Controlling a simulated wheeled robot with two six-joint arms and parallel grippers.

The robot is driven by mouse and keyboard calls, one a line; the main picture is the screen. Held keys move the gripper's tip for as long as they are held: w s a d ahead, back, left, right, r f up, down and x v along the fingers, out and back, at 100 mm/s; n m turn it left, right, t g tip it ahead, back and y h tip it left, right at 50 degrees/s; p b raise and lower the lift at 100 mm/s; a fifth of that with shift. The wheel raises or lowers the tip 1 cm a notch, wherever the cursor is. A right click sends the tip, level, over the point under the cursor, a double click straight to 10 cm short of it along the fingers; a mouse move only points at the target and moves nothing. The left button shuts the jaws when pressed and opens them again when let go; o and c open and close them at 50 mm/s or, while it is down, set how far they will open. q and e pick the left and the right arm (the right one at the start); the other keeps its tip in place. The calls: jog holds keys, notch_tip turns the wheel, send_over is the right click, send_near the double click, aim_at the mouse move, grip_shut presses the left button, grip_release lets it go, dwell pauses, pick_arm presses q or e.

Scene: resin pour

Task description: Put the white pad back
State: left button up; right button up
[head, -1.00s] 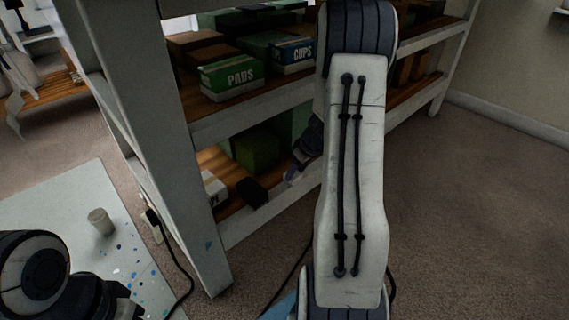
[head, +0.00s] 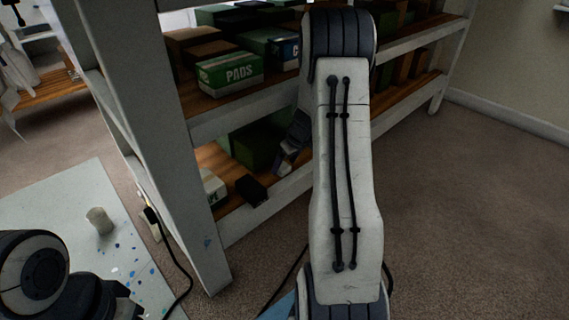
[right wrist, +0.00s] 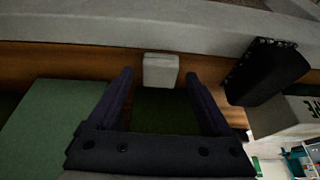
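A small off-white block, which looks like the white pad (right wrist: 160,70), sits on the wooden lower shelf in the right wrist view. My right gripper (right wrist: 159,76) is open, with one finger on each side of the pad and a gap to each. In the head view the right gripper (head: 286,160) reaches into the lower shelf, partly behind my own arm; I cannot make out the pad there. A green and white box marked PADS (head: 230,73) stands on the shelf above. My left arm shows at lower left; its fingers cannot be made out.
Beside the pad are a black object (right wrist: 266,72) and a white box (right wrist: 284,118). A green box (right wrist: 50,125) lies on the other side. The pale shelf front edge (right wrist: 100,32) runs close by. A cup (head: 100,220) stands on the spattered mat (head: 60,215).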

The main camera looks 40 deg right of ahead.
jog(key=shift+r, duration=0.1)
jog(key=shift+r+p, duration=0.25)
jog(key=shift+p, duration=0.1)
jog(key=p+v, duration=0.1)
jog(key=v, duration=0.3)
jog(key=shift+r+p, duration=0.2)
jog(key=shift+p, duration=0.2)
jog(key=s+b, duration=0.7)
jog(key=s, duration=0.5)
jog(key=w+a+r+n+g+y, duration=0.1)
jog(key=a+r+n+g+y, duration=0.15)
jog(key=a, duration=2.25)
jog(key=s+a+n+g+h, duration=0.2)
jog(key=s+a+n, duration=0.2)
jog(key=s+a, duration=0.9)
jog(key=shift+s+a+r, duration=0.15)
jog(key=shift+s+r, duration=0.25)
jog(key=shift+s, duration=0.75)
